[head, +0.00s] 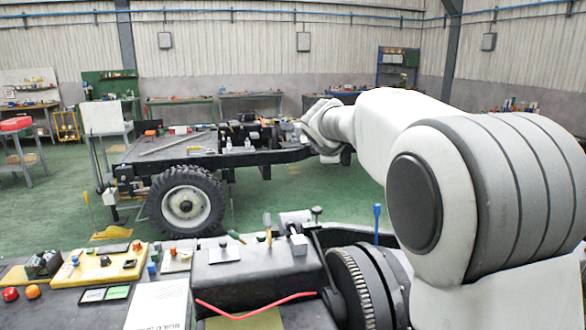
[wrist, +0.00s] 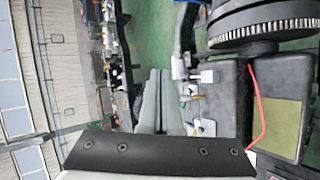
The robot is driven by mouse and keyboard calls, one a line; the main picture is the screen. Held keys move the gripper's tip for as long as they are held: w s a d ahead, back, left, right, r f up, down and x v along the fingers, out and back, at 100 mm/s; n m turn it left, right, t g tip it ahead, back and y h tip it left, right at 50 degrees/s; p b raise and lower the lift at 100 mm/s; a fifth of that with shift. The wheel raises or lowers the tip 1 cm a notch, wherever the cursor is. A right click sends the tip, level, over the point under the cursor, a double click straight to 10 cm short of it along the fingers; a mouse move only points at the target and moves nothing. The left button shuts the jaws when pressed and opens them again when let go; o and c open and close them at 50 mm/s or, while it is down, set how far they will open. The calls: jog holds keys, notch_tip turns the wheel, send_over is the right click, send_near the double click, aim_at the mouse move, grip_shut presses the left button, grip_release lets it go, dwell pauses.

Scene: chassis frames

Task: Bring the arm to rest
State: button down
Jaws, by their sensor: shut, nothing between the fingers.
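My arm (head: 385,135) fills the right side of the head view. It bends at a large rounded joint and reaches forward, raised, with its far end in front of the chassis frame. The fingers cannot be made out clearly in the head view. In the wrist view my gripper (wrist: 158,74) shows two grey fingers side by side, shut with nothing between them. It holds no object and seems clear of the things around it.
A wheeled chassis frame (head: 138,155) with a big tyre (head: 187,203) stands ahead on green floor. A cluttered worktop (head: 85,290) with a red cable (head: 255,310) lies close in front. Workbenches (head: 180,102) line the back wall. Open floor (head: 300,190) lies between.

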jog(key=s+d+m+g, duration=0.1)
jog(key=s+d+m, duration=0.15)
jog(key=s, duration=0.35)
jog(key=s+d+m+g, duration=0.1)
jog(key=s+d+m, duration=0.15)
jog(key=s, duration=0.35)
jog(key=s+f+m+g+y, duration=0.1)
jog(key=s+f+m, duration=0.2)
jog(key=s, duration=0.7)
jog(key=s+f+m+g+y, duration=0.1)
jog(key=s+f+m, duration=0.3)
jog(key=s, duration=0.6)
jog(key=s+a+f+m+g+y, duration=0.1)
jog(key=s+f+m, duration=0.3)
jog(key=s, duration=0.7)
jog(key=shift+f+g, duration=0.3)
jog(key=shift+f, duration=0.3)
